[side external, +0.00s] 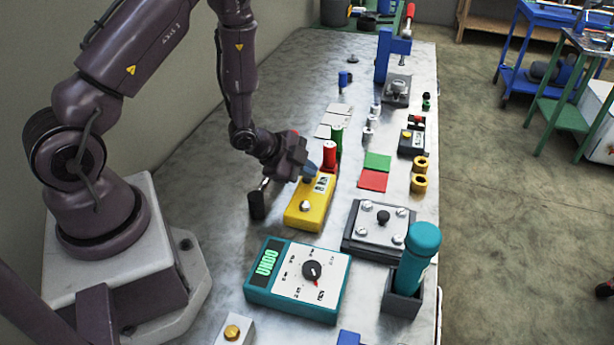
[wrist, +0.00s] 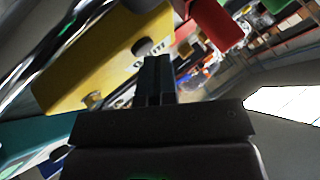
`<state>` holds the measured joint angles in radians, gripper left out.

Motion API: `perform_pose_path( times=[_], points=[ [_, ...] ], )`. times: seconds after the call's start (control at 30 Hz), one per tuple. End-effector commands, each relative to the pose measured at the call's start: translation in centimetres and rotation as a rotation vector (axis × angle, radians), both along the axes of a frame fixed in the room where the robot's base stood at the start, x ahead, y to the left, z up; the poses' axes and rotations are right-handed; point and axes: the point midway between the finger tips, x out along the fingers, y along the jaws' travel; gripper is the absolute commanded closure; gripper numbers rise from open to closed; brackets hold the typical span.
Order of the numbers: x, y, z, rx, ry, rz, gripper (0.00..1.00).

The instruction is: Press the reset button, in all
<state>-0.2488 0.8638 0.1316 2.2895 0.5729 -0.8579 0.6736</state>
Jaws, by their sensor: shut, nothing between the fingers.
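A yellow box (side external: 313,215) stands on the bench below my gripper. It has a silver knob (side external: 305,206) near its front end and printed labels near its far end. My gripper (side external: 310,175) is shut and empty, its fingertips over the far part of the box; whether they touch it I cannot tell. In the wrist view the shut fingers (wrist: 153,80) point at the yellow box (wrist: 90,55), near a dark round spot (wrist: 142,47) on its face. I cannot tell which part is the reset button. A white box with a yellow button (side external: 232,332) stands at the front edge.
A teal meter (side external: 262,290) reading "UNDO" stands in front. Red and green cylinders (side external: 329,155) stand just behind my gripper. A black block with a lever (side external: 257,204) is left of the yellow box. A metal plate (side external: 365,237) and teal bottle (side external: 418,255) are at right.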

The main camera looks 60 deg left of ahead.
Motion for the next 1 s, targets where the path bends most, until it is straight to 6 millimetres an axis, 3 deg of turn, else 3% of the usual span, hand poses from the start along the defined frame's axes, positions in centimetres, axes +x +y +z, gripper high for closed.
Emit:
perform_pose_path(
  times=[0.87,1.0],
  points=[
    [0.0,0.0,1.7,0.0,0.0,0.0,1.0],
    [0.1,0.0,2.9,0.001,-0.003,-0.001,1.0]
  ],
)
